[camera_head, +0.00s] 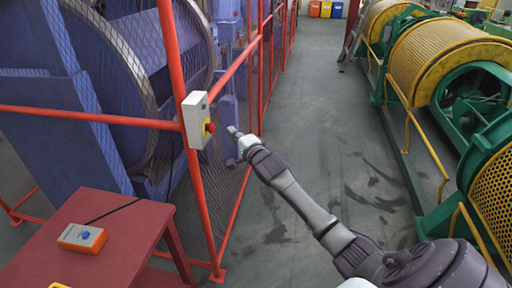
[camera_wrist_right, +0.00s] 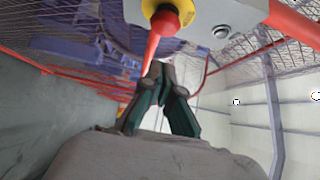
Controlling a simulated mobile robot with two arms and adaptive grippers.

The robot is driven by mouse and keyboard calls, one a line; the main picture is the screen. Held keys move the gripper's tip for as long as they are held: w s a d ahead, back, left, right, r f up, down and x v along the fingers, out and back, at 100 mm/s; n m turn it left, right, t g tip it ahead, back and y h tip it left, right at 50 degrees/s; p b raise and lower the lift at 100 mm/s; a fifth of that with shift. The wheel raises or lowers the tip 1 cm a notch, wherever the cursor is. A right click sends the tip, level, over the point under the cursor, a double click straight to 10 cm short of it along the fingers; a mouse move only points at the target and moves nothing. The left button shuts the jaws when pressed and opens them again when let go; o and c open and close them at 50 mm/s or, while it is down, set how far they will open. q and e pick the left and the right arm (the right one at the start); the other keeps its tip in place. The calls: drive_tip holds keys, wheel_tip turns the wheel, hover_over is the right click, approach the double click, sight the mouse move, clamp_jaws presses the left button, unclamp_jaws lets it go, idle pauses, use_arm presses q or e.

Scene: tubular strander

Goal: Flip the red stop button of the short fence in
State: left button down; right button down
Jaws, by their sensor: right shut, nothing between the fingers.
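The red stop button (camera_head: 209,128) sits on a yellow base on the side of a grey-white box (camera_head: 196,112), which is fixed to a red fence post. My right gripper (camera_head: 232,130) is just to the right of the button, with a small gap in the head view. It points toward the button. In the right wrist view the closed fingertips (camera_wrist_right: 160,70) are just below the red button (camera_wrist_right: 166,20) and its yellow base, with nothing between them. My left gripper is not in view.
The red-framed mesh fence (camera_head: 172,50) guards blue machinery on the left. A dark red table (camera_head: 130,235) at the lower left carries a small orange-and-grey control box (camera_head: 82,238). Yellow and green machinery (camera_head: 440,45) lines the right. The grey floor aisle (camera_head: 325,120) between is clear.

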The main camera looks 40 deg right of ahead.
drive_tip(key=s+b, duration=0.1)
drive_tip(key=s, duration=0.7)
drive_tip(key=shift+s+a+f+b, duration=0.2)
drive_tip(key=shift+s+a+b, duration=0.1)
drive_tip(key=shift+a+b, duration=0.1)
drive_tip(key=shift+s, duration=0.1)
